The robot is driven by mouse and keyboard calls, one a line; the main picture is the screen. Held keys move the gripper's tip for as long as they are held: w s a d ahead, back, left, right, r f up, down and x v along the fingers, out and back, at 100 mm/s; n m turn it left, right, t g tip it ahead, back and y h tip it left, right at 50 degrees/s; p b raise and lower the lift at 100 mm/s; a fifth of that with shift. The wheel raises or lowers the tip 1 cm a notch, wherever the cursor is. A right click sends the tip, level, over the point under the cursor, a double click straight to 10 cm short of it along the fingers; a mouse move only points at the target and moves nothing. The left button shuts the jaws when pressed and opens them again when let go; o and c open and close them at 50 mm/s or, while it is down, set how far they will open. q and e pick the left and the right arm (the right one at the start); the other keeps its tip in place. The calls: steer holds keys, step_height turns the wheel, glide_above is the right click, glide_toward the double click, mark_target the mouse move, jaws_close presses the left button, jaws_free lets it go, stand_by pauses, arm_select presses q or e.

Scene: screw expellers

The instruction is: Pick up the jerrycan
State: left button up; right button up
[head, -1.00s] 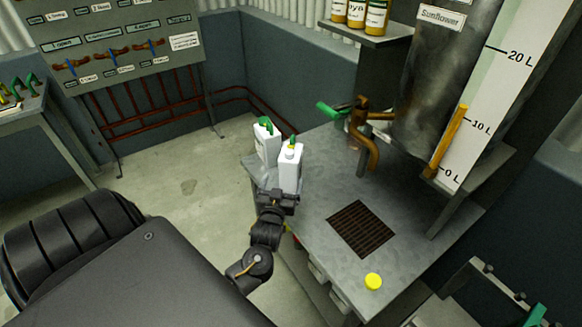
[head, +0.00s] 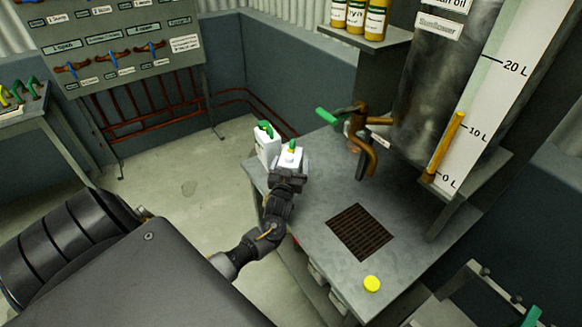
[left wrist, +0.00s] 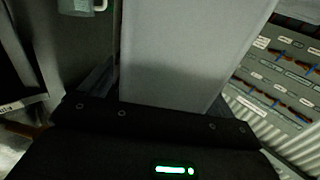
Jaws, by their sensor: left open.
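In the left wrist view, a pale flat-sided jerrycan (left wrist: 190,55) fills the middle, directly in front of the gripper's dark palm. Contact with the fingers cannot be told. My right gripper is not in view.
The table between can and grate is clear.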

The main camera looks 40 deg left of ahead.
arm_select(q)
steer(key=shift+w, duration=0.1)
steer(key=shift+a, duration=0.1)
steer(key=c, duration=1.2)
steer(key=shift+r, duration=0.1)
